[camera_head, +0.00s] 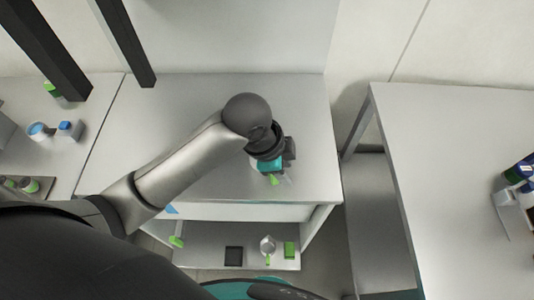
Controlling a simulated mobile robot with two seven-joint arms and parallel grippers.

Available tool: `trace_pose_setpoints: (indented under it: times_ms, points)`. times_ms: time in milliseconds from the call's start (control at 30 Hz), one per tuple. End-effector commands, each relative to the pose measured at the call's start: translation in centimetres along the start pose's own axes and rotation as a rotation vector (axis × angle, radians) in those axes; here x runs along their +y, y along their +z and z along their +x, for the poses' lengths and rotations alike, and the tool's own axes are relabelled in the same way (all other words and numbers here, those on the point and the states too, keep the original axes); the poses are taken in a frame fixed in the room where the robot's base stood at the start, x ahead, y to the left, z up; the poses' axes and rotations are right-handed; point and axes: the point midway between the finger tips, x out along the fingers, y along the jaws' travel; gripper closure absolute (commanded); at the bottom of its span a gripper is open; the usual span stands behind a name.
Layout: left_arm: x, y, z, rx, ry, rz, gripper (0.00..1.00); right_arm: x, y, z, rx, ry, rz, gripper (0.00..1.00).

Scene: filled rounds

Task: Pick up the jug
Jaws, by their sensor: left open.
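A small silver vessel (267,244) with a green handle stands on the low shelf under the table's front edge. It looks like the jug, but it is small in the picture. My left gripper (278,177) is open above the right part of the tabletop, near its front edge. In the picture it is above the vessel and apart from it. The wrist hides most of the fingers, and I see nothing held. My right gripper is out of view.
The shelf (210,257) also holds a dark square piece (233,255) and a green block (290,249) beside the vessel. The tabletop (290,100) is largely bare. Containers stand at far left. Another table (450,150) stands at right, across a gap.

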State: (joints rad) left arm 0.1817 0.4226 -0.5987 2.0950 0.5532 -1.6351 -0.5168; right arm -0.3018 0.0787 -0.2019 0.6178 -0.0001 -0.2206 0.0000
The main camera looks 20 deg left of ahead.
Motion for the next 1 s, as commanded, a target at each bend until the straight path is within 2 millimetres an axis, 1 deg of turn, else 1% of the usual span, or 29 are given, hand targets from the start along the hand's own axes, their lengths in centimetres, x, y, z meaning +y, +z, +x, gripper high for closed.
trace_pose_setpoints:
  times_ms: [33,100,167,300,433,600,667,767,1000]
  points:
    - [-1.1,0.0,-0.9,-0.029,0.007,0.095,0.59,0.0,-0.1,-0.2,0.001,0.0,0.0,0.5]
    - [-2.2,0.3,-1.4,-0.069,0.033,0.208,0.59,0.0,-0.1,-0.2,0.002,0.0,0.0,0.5]
    - [-3.2,0.8,-1.9,-0.104,0.057,0.294,0.59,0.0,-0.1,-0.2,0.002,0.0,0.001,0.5]
    - [-5.6,2.3,-3.5,-0.183,0.108,0.446,0.59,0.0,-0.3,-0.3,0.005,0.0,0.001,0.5]
    - [-7.3,3.7,-4.9,-0.236,0.148,0.528,0.59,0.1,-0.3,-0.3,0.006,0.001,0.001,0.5]
    - [-8.3,4.6,-5.8,-0.266,0.178,0.573,0.59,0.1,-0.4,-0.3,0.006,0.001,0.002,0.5]
    - [-8.4,4.8,-5.6,-0.269,0.184,0.58,0.59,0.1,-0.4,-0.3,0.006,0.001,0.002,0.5]
    - [-8.2,5.4,-4.2,-0.27,0.189,0.58,0.59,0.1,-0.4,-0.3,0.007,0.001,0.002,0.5]
    - [-7.7,6.8,0.7,-0.269,0.187,0.579,0.59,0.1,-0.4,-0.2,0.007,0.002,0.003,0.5]
